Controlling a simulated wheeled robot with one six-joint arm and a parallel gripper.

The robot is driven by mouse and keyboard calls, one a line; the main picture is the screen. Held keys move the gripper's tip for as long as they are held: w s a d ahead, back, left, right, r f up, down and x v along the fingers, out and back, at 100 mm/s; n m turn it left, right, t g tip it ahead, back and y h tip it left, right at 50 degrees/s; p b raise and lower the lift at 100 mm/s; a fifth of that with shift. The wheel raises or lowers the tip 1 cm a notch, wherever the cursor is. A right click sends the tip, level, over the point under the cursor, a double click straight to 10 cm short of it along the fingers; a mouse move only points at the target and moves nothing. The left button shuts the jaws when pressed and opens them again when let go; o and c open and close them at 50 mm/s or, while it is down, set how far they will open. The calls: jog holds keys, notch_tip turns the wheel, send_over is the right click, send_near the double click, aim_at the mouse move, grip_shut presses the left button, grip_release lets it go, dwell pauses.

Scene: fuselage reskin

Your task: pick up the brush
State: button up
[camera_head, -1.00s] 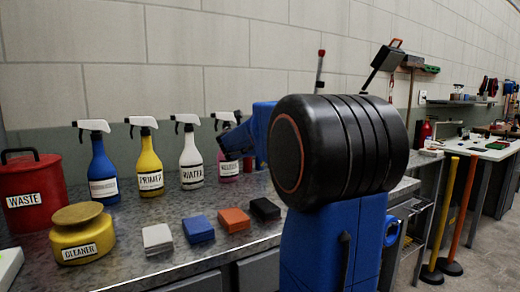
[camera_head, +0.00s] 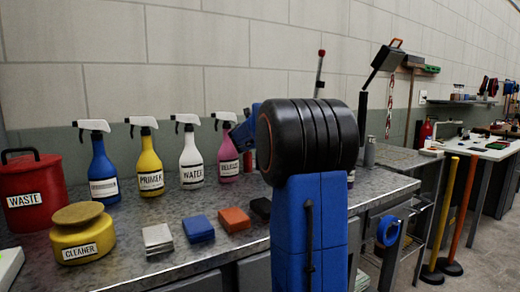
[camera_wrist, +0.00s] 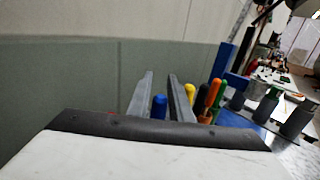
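No brush can be made out for certain in either view. In the wrist view my gripper (camera_wrist: 160,76) shows two grey fingers standing apart, with a visible gap and nothing clearly held. A blue handle (camera_wrist: 158,106) shows low in that gap, beyond the fingers; I cannot tell what tool it belongs to. Several coloured handles stand just right of the fingers, among them an orange one (camera_wrist: 208,98) and a yellow one (camera_wrist: 190,92). In the head view my own arm hides the gripper.
The metal bench (camera_head: 130,250) holds spray bottles, such as the pink one (camera_head: 228,150), coloured blocks, a yellow cleaner can (camera_head: 82,235) and a red waste bin (camera_head: 33,190). A grey canister (camera_head: 370,151) stands right of my arm. Yellow and orange posts stand on the floor at right.

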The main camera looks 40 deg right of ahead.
grip_shut()
jog(key=shift+r, duration=0.1)
